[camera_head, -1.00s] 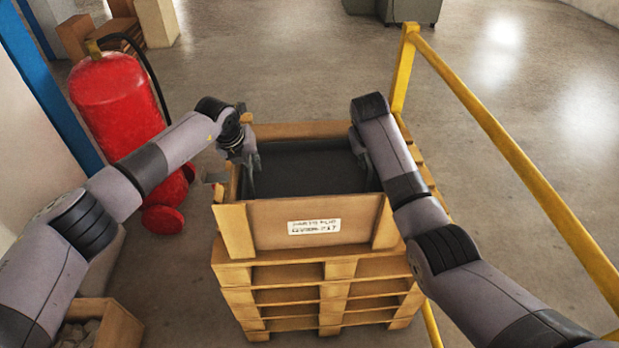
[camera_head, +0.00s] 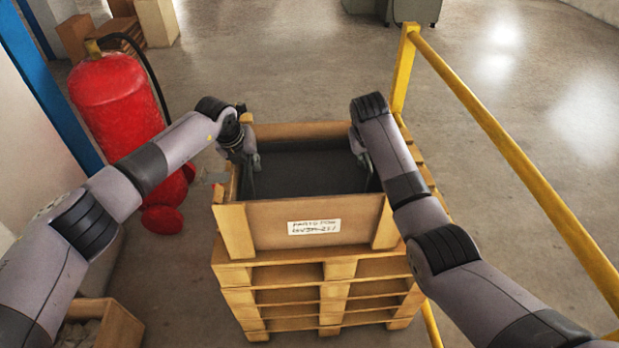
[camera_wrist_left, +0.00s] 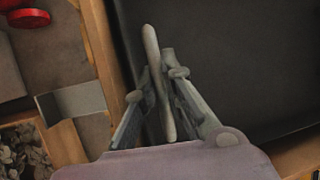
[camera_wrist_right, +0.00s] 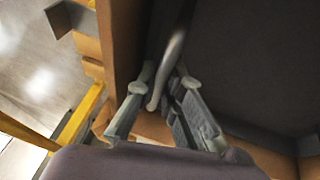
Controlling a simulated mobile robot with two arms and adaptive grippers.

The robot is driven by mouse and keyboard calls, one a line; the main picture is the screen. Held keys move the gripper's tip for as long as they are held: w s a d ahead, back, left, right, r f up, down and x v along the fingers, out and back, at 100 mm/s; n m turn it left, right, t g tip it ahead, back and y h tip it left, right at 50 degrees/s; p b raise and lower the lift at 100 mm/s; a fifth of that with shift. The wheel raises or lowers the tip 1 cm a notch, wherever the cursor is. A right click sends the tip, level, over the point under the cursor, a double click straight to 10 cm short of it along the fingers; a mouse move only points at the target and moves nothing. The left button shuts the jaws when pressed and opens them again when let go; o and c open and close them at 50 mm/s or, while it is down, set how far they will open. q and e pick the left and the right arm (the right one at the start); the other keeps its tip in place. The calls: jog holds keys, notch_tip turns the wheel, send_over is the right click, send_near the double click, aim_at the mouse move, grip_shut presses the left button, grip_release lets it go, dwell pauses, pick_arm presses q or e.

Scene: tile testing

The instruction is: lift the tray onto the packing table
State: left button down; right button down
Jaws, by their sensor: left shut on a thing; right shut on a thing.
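The dark tray (camera_head: 310,170) sits inside a wooden crate, between my two arms. My left gripper (camera_head: 252,165) reaches into the crate's left side. In the left wrist view, its fingers (camera_wrist_left: 165,85) are shut on a grey bar-shaped handle (camera_wrist_left: 150,45) at the tray's edge. My right gripper (camera_head: 359,152) is at the crate's right side, partly hidden by its own arm. The packing table shows in none of the views.
The wooden crate (camera_head: 275,223) stands on stacked pallets (camera_head: 285,272). A yellow rail (camera_head: 500,140) runs close on the right. A red fire extinguisher (camera_head: 115,100) stands at left. An open box of stones (camera_head: 120,325) is at lower left.

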notch_tip(320, 180, up, 12)
jog(key=p, duration=1.1)
jog(key=shift+p, duration=0.35)
